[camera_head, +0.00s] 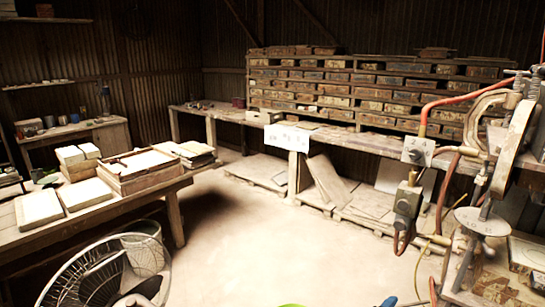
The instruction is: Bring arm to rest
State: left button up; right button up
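Neither of my grippers can be made out in the head view. A small green shape and a small blue shape show at the bottom edge, too cut off to identify. The tile press (517,140), with a large wheel, red hoses and grey valve boxes, stands at the right.
A wooden table (95,222) at the left bears tiles (85,193) and a wooden tray (150,184). A wire-caged fan (75,280) and a bucket (146,250) stand in front of it. A long bench with racks of moulds (340,90) lines the back. The middle floor is clear.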

jog(key=s+a+f+n+g+y, duration=0.2)
jog(key=s+a+f+n+y, duration=0.15)
jog(key=s+f, duration=0.45)
jog(key=s+a+f+n+g+y, duration=0.2)
jog(key=s+a+f+n+y, duration=0.15)
jog(key=s+f, duration=0.45)
jog(key=s+a+f+n+g+y, duration=0.2)
jog(key=s+a+f+n, duration=0.15)
jog(key=f, duration=0.85)
jog(key=s+a+n+g+y, duration=0.2)
jog(key=s+a, duration=0.2)
jog(key=s, duration=0.4)
jog(key=s+a+f+n+g+y, duration=0.1)
jog(key=s+a+n+g+y, duration=0.1)
jog(key=s+a, duration=0.3)
jog(key=s+a+n+g+y, duration=0.2)
jog(key=s+a, duration=0.3)
jog(key=s, duration=0.6)
jog(key=shift+f+n+y, duration=0.25)
jog(key=shift+n+y, duration=0.25)
jog(key=shift+n, duration=0.05)
jog(key=shift+c, duration=1)
